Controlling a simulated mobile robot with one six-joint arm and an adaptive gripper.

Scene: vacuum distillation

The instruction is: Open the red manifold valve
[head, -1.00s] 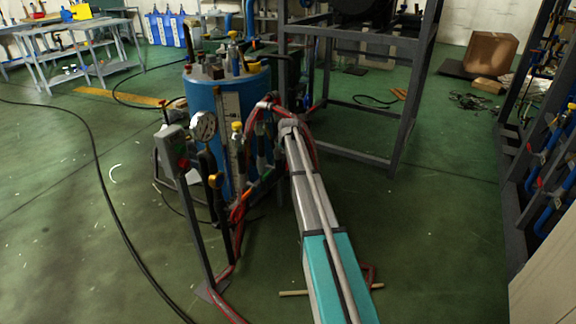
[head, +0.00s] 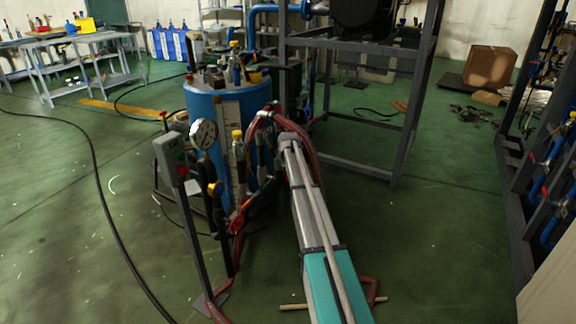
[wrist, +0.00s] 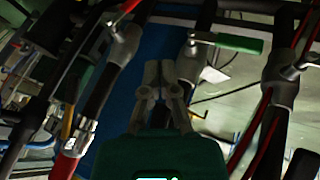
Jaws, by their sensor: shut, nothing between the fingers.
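In the wrist view, my gripper (wrist: 158,80) points at a row of grey pipes and valve bodies, its fingertips together and empty. A green lever handle (wrist: 238,42) lies across the pipe just right of the fingertips. A red part (wrist: 128,7), perhaps the red valve's handle, shows at the upper left, apart from the fingers. A red-banded fitting (wrist: 72,152) is at the lower left. I cannot tell for sure which is the red manifold valve. In the head view, my arm reaches to the manifold's right side, and the fingers are hidden.
A blue tank (head: 204,105) stands behind the manifold. A pressure gauge (head: 203,133) and a grey switch box (head: 170,158) on a post are to the left. Red hoses (head: 300,130) loop close around my arm's end. A dark metal frame (head: 408,130) stands behind on the right.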

